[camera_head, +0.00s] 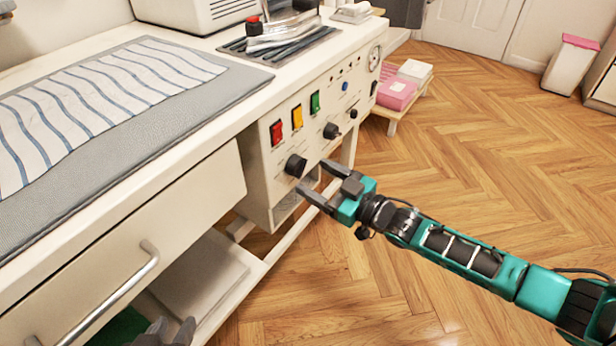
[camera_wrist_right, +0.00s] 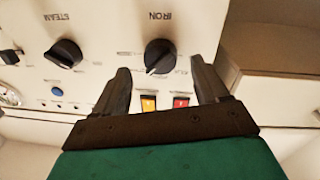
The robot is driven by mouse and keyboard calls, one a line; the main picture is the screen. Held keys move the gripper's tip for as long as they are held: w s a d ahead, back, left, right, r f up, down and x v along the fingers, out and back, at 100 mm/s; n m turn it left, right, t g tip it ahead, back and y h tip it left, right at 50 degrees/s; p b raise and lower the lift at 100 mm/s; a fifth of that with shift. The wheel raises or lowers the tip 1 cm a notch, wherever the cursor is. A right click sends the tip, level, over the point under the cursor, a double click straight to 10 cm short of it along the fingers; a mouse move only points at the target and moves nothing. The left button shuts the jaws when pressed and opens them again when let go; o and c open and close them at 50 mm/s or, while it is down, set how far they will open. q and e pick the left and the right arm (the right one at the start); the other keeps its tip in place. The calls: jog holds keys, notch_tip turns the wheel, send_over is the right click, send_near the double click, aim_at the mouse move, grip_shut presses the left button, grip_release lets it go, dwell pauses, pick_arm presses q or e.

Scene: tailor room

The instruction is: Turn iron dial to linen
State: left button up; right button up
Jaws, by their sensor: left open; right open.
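The iron dial (camera_head: 296,165) is a black round knob on the front panel of the white ironing station. In the right wrist view the iron dial (camera_wrist_right: 160,55) sits upside down beside the word IRON, with a pale pointer mark toward the lower left. The small setting labels are too blurred to read. My right gripper (camera_head: 311,177) is open in front of the dial. In the wrist view its fingertips (camera_wrist_right: 159,68) lie either side of the knob's lower part; I cannot tell whether they touch. My left gripper (camera_head: 170,332) is open and empty at the bottom edge, partly cut off.
A steam dial (camera_wrist_right: 63,54) sits beside the iron dial. Red (camera_head: 276,132), yellow (camera_head: 297,116) and green (camera_head: 315,102) switches are above. A drawer with a metal handle (camera_head: 110,300) is at the left.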

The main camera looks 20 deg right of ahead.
aim_at(298, 167)
jog(key=x, duration=0.3)
jog(key=shift+w+b, duration=0.1)
jog(key=shift+b, duration=0.2)
jog(key=c, duration=1)
